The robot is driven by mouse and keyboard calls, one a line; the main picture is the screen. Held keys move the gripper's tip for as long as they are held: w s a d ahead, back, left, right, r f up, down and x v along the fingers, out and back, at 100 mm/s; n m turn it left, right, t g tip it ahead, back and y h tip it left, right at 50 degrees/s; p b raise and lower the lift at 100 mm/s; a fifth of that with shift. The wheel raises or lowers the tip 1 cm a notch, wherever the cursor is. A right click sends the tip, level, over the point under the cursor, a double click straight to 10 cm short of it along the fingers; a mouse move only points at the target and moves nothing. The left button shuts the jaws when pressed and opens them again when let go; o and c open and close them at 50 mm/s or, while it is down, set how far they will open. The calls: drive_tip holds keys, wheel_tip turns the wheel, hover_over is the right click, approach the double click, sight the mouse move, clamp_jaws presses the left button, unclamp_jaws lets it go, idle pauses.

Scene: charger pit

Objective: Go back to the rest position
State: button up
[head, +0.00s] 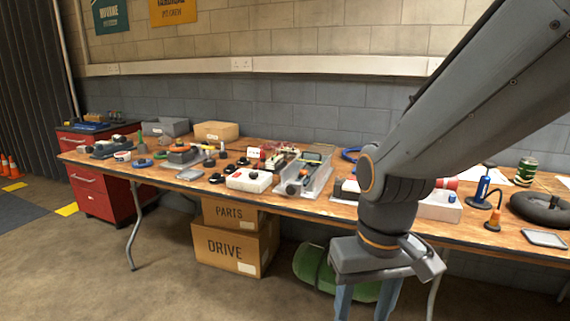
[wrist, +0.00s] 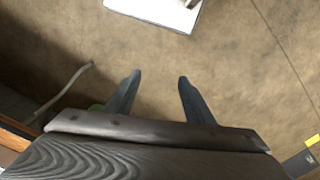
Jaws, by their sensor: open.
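My gripper (head: 368,304) hangs at the end of my arm in the right half of the head view, pointing down in front of the workbench (head: 313,206). Its lower ends are cut off by the frame's bottom edge. In the wrist view my gripper (wrist: 156,88) shows two dark blue-grey fingers spread apart. Bare floor shows between them and nothing is held. My arm hides part of the bench top and the wall behind.
The bench top is crowded with tools, trays and a white box (head: 249,180). Cardboard boxes marked PARTS (head: 229,214) and DRIVE (head: 228,249) stand underneath, beside a green rounded thing (head: 310,264). A red drawer cabinet (head: 92,190) stands left. Floor in front is clear.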

drive_tip(key=d+r+m+p, duration=0.1)
drive_tip(key=d+r+p, duration=0.5)
drive_tip(key=p, duration=0.5)
drive_tip(key=shift+s+d+m, duration=0.2)
drive_tip(key=shift+d+m, duration=0.15)
drive_tip(key=shift+m, duration=0.05)
drive_tip(key=shift+c, duration=0.2)
idle(0.7)
